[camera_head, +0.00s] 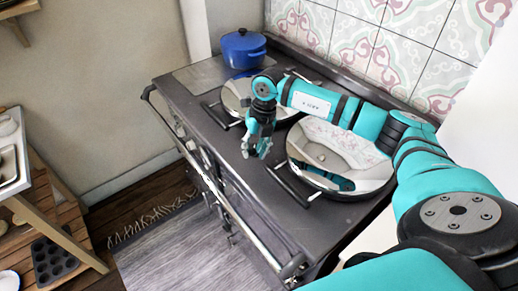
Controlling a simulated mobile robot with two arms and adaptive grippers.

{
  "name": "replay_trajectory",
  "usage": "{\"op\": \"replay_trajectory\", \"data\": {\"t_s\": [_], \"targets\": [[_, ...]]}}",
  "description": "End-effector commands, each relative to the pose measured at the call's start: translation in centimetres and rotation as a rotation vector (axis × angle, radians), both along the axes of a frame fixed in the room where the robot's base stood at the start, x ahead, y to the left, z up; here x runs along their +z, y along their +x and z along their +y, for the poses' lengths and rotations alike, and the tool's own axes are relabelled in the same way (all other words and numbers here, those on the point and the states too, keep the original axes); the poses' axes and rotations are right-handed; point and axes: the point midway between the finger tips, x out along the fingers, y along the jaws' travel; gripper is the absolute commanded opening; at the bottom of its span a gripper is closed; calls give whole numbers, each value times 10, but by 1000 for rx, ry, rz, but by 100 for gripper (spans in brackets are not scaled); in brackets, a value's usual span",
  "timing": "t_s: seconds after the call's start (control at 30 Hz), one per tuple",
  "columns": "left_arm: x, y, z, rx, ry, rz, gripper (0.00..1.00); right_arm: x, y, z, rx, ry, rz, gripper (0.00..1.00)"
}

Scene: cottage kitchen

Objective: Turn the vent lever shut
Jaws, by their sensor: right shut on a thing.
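My right gripper (256,150) is over the dark range cooker (240,178), pointing down near its front edge between the two round lids. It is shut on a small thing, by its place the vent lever. The lever is hidden by the fingers, and I cannot tell its angle. My right arm (318,103) reaches in from the right across the cooker top. My left gripper is not in view.
Two mirror-like round lids, the far one (236,97) and the near one (318,150), have dark bar handles close to my gripper. A blue pot (243,48) stands at the back. A front rail (197,172) runs along the cooker. Shelving with bakeware (48,262) is at left.

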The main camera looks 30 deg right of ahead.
Motion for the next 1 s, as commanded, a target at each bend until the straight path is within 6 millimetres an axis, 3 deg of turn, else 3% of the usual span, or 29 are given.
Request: {"op": "replay_trajectory", "data": {"t_s": [0.5, 1.0], "targets": [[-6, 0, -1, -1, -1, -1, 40, 6, 21, 14, -402, 9, -21, 0], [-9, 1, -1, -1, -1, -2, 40, 7, 31, 15, -630, 8, -23, 0]]}}
